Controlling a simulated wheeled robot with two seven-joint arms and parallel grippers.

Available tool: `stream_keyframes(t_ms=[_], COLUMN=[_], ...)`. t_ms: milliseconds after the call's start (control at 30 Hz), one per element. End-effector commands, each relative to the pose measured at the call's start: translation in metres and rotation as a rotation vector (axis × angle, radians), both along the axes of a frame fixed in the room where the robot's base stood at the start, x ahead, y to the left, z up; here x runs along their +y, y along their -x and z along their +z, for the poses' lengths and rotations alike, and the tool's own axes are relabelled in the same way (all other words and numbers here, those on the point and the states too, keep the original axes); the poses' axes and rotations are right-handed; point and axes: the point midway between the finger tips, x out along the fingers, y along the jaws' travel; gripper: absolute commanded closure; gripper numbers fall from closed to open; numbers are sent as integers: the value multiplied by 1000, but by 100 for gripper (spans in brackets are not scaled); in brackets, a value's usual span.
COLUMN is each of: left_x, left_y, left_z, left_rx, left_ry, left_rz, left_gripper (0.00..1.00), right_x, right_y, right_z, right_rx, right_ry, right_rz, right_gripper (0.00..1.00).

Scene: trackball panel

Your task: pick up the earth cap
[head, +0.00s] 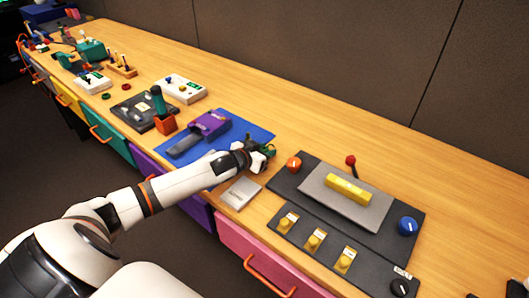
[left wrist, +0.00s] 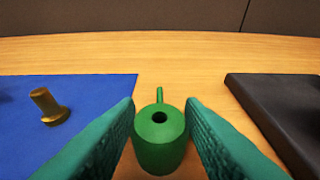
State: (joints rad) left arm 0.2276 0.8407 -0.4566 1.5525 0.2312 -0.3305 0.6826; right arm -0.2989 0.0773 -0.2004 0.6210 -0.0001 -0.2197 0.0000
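A green cap (left wrist: 160,145), round with a dark hole in its top and a thin stem at its far side, stands on the wooden table in the left wrist view. I take it as the earth cap. My left gripper (left wrist: 160,108) has its two teal fingers spread on either side of it. Whether they touch its sides I cannot tell. In the head view my left gripper (head: 265,157) is low over the table between the blue mat and the dark control panel, and largely covers the cap. My right gripper is not in view.
The dark panel (head: 385,240) with knobs and a red-tipped lever (head: 351,162) is on the right. A light card (head: 240,193) lies near the front edge.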

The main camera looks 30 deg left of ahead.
Motion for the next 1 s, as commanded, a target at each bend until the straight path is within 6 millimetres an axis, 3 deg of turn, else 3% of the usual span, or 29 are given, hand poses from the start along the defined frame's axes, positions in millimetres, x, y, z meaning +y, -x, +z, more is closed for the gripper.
stream_keyframes(t_ms=[33,167,467,800,1000], left_x=[0,0,0,0,1], left_y=[0,0,0,0,-1], left_z=[0,0,6,70,95], left_rx=[0,0,-2,-5,-4], left_ry=[0,0,-1,-2,-1], left_rz=[0,0,0,-1,1], left_gripper=[73,93,93,93,93], right_x=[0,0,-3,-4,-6], right_y=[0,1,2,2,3], right_z=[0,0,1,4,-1], right_rx=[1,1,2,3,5], right_ry=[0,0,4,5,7], right_rz=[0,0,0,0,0], right_gripper=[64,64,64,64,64])
